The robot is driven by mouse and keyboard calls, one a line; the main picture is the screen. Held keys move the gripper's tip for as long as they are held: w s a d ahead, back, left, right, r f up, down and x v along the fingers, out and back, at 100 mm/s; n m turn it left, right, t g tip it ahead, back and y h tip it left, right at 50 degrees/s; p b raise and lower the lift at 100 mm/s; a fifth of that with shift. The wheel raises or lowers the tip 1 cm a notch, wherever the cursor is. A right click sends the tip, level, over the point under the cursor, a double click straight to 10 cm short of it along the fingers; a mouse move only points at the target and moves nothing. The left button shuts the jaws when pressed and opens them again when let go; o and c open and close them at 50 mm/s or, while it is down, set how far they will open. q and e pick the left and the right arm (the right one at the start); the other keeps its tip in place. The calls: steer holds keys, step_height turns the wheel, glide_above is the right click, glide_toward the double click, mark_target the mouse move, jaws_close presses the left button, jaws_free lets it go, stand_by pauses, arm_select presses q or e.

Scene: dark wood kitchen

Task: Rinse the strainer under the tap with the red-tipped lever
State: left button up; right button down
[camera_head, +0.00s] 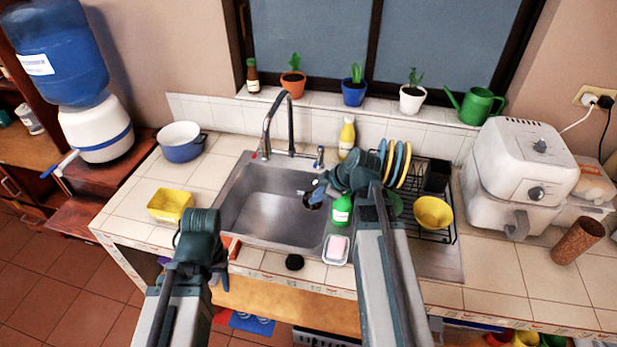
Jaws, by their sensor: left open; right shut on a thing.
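The steel tap (285,112) arches over the sink (262,215). A lever with a red tip (255,155) is left of its spout, and a lever with a blue tip (320,155) is on the right. My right gripper (315,193) is over the right part of the sink, shut on a small dark thing (308,202), probably the strainer, mostly hidden by the gripper. It is to the right of and nearer than the spout. My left gripper (222,275) is low at the counter's front edge, left of the sink, open and partly hidden by its own arm.
A yellow tub (170,206) and a blue-and-white pot (181,142) stand left of the sink. A green bottle (341,210), a soap dish (336,249) and a dish rack (439,236) crowd the right side. A black round thing (294,262) lies on the front edge.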

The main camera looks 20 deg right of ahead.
steer(key=shift+w+r, duration=0.25)
steer(key=shift+r, duration=0.1)
arm_select(q)
steer(key=shift+w+r, duration=0.15)
steer(key=shift+w, duration=0.1)
arm_select(e)
steer(key=shift+a, duration=0.1)
arm_select(q)
steer(key=shift+f+b, duration=1.4)
arm_select(e)
steer(key=w+a+f, duration=0.2)
steer(key=w+a, duration=0.5)
steer(key=w, duration=0.5)
steer(key=shift+f, duration=0.4)
steer(key=shift+s, duration=0.1)
steer(key=s+a, duration=0.1)
steer(key=s, duration=0.6)
steer(key=shift+s+a, duration=0.15)
steer(key=shift+s, duration=0.25)
